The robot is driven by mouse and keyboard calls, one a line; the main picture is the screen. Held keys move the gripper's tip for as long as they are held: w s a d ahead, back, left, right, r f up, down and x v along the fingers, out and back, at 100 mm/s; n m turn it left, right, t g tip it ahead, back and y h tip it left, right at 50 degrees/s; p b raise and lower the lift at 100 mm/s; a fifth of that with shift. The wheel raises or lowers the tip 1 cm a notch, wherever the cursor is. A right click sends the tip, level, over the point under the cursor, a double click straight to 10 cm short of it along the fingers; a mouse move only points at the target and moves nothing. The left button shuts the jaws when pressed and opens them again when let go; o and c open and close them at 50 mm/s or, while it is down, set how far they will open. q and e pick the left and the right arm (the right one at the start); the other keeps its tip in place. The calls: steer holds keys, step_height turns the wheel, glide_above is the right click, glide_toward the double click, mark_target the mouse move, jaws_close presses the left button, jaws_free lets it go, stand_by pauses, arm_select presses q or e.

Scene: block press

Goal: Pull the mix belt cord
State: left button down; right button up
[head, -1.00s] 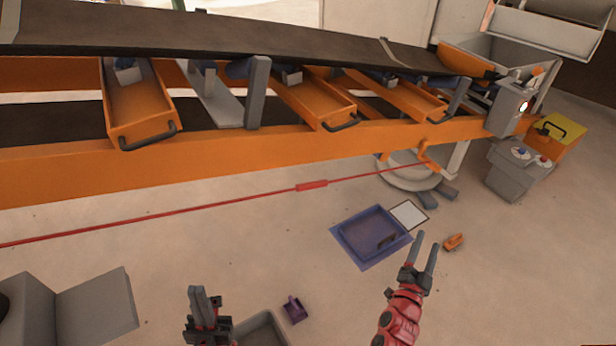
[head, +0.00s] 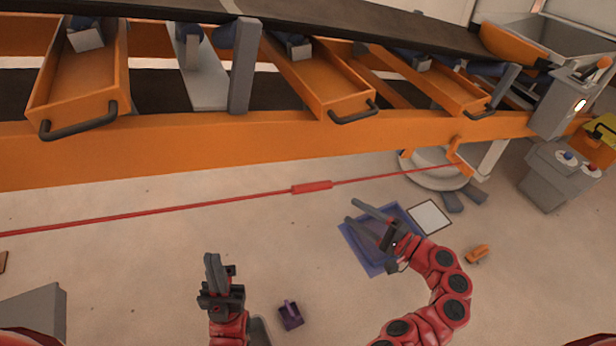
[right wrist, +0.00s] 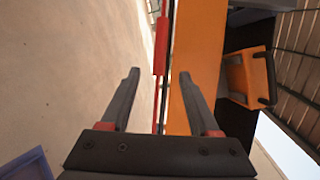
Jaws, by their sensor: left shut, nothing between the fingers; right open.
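The red cord (head: 140,216) runs along the front of the orange conveyor frame, from the left edge to an orange bracket (head: 458,150) at the right. A thicker red handle (head: 312,187) sits on its middle. My right gripper (head: 358,213) is open and empty, below and right of the handle in the head view. In the right wrist view the handle (right wrist: 161,45) shows beyond and between the open fingers (right wrist: 165,95), not touched by them. My left gripper (head: 211,262) is shut and empty, below the cord and well apart from it.
The orange frame (head: 200,150) with pull-out trays (head: 318,85) and the dark belt (head: 330,22) stands behind the cord. A blue tray (head: 372,262) lies under my right gripper. A purple block (head: 290,316) and an orange piece (head: 477,254) lie on the floor. A grey button box (head: 560,180) stands right.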

steer(key=p+x, duration=0.2)
steer(key=x, duration=1.5)
steer(key=shift+a, duration=0.2)
jaws_close()
stand_by(0.7)
